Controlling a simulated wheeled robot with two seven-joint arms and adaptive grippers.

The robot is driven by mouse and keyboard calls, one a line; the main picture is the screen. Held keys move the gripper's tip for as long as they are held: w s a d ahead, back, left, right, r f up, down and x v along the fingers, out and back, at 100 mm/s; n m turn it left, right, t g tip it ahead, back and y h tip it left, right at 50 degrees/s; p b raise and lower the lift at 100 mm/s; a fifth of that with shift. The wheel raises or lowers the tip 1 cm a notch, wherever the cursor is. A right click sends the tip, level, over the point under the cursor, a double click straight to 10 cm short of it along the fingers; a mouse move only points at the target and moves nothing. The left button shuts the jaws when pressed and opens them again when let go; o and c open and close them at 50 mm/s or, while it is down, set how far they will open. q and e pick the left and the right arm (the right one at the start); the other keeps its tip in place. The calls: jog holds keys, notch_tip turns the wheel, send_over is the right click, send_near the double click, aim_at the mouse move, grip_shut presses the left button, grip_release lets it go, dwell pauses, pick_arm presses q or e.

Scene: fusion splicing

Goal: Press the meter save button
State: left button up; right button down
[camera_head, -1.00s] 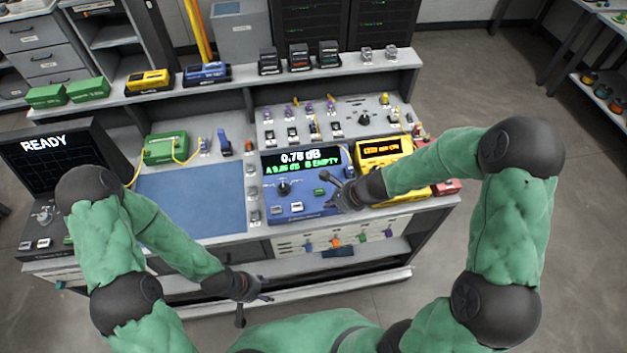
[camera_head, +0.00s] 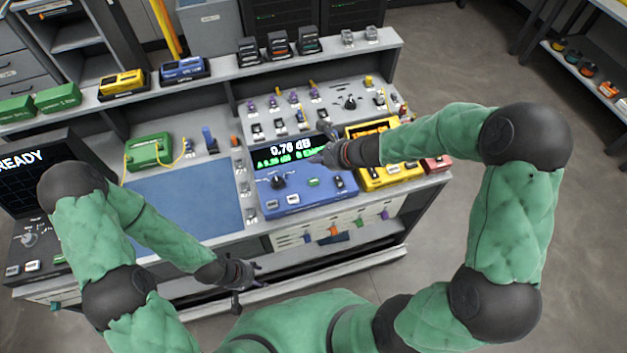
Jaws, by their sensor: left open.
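The blue meter (camera_head: 318,202) stands on the bench. Its screen (camera_head: 285,153) shows "0.76 dB" and a green line partly covered by my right gripper. Its front has a dark knob (camera_head: 278,182), a green button (camera_head: 313,182) and two white buttons, one on the left (camera_head: 271,203) and one on the right (camera_head: 292,198). Which one is save is too small to read. My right gripper (camera_head: 321,146) looks open and empty, over the screen's right end, with its fingers spread. My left gripper (camera_head: 250,282) is open and empty in front of the bench's front edge.
A yellow device (camera_head: 392,177) stands right of the meter, partly behind my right wrist. A blue mat (camera_head: 190,208) lies clear to the left. A green box (camera_head: 149,150) with a yellow cable sits behind it. The "READY" machine (camera_head: 38,190) is at far left.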

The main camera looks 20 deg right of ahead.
jog(key=b, duration=0.6)
send_over(316, 181)
notch_tip(316, 181, down, 7)
jog(key=shift+s+r, duration=0.1)
jog(key=shift+f+b, duration=0.7)
jog(key=shift+f, duration=0.15)
jog(key=shift+f, duration=0.1)
jog(key=shift+f+b, duration=0.3)
jog(key=shift+b, duration=0.2)
jog(key=shift+f+b, duration=0.45)
jog(key=shift+b, duration=0.05)
dwell(0.9)
dwell(0.3)
jog(key=shift+a+r+p, duration=0.1)
jog(key=shift+r+p, duration=0.7)
jog(key=shift+r, duration=0.05)
jog(key=shift+r, duration=0.1)
